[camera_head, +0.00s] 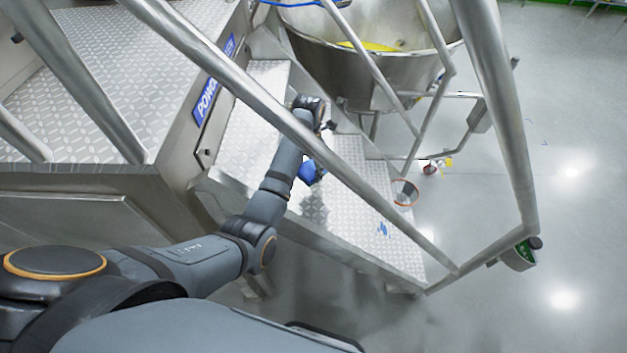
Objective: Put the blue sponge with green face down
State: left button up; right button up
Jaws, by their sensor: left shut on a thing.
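My left arm reaches in from the left over the metal steps. My left gripper (321,168) is small and partly hidden behind the slanting handrail. It is shut on a blue sponge (308,173), which shows just left of the rail, over the treadplate step (345,150). A dark shadow lies on the step below it. I cannot make out the sponge's green face, or whether the sponge touches the step. My right gripper is not in view.
Steel handrails (250,90) cross in front of the steps. A small blue patch (382,229) is on a lower step. A large steel vessel (350,65) with yellow inside stands behind. An orange-rimmed container (405,192) is beside the steps. Grey floor at right is mostly clear.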

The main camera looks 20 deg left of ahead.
aim_at(309, 169)
pick_arm(q)
notch_tip(309, 169, down, 9)
jog(key=shift+r, duration=0.1)
dwell(0.3)
jog(key=o, duration=0.9)
notch_tip(309, 169, up, 12)
jog(key=shift+r, duration=0.1)
dwell(0.4)
